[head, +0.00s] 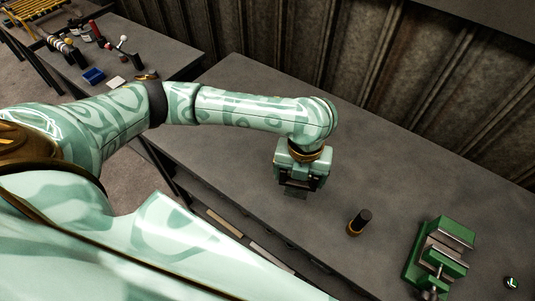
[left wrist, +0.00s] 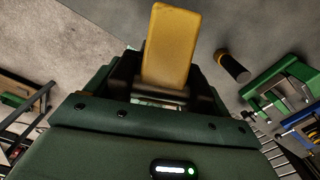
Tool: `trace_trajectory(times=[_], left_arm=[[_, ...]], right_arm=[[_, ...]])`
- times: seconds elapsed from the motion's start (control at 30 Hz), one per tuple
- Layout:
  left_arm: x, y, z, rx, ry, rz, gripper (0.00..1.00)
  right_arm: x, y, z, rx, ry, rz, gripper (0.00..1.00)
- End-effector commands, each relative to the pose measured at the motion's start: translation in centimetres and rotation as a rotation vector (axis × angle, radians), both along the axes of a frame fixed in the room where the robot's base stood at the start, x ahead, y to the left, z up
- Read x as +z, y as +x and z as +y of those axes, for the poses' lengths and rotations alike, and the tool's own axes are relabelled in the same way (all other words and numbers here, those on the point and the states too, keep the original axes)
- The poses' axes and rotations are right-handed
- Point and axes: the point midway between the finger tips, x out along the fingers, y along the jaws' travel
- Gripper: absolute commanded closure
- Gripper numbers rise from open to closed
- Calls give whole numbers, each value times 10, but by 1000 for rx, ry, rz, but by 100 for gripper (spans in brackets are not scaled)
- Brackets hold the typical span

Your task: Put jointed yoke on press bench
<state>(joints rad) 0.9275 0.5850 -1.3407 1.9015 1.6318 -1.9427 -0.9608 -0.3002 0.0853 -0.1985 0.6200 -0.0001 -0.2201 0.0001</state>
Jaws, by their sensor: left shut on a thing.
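My left gripper (head: 300,184) hangs over the near grey bench (head: 260,110), pointing down, left of a dark cylinder. In the left wrist view the gripper (left wrist: 165,85) is shut on an ochre-yellow piece (left wrist: 171,45) that sticks out flat from between its dark fingers. Its shape matches a plain slab from this side; I cannot make out a joint, so I cannot tell surely that it is the jointed yoke. In the head view the piece is mostly hidden under the gripper. No press can be made out on the bench. My right gripper is not in view.
A dark cylinder with a brass base (head: 359,222) stands on the bench, with a green vise (head: 438,255) to its right. A second bench (head: 150,50) at upper left holds several small tools and a blue block (head: 94,75). A corrugated wall (head: 330,60) borders the bench behind.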

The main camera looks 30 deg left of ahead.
Motion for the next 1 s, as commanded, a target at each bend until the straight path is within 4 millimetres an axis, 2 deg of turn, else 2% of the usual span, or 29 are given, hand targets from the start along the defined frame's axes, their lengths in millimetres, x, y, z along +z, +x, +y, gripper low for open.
trace_trajectory(times=[0.03, 0.13, 0.33, 0.47, 0.7, 0.83, 1.0], left_arm=[[3, -2, -4, -84, -2, 3, 76], [0, -4, -8, -238, -1, 5, 76], [-9, -2, -4, -374, 1, 10, 76], [-23, 12, 17, -380, 2, 12, 76], [-50, 44, 68, -377, 2, 12, 76], [-76, 55, 84, -380, 1, 13, 76], [-93, 64, 97, -382, 1, 10, 76]], right_arm=[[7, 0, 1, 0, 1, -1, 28], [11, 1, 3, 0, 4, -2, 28], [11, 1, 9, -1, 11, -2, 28], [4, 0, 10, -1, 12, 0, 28], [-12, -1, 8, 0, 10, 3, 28], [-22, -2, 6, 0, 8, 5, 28], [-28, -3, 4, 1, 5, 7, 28]])
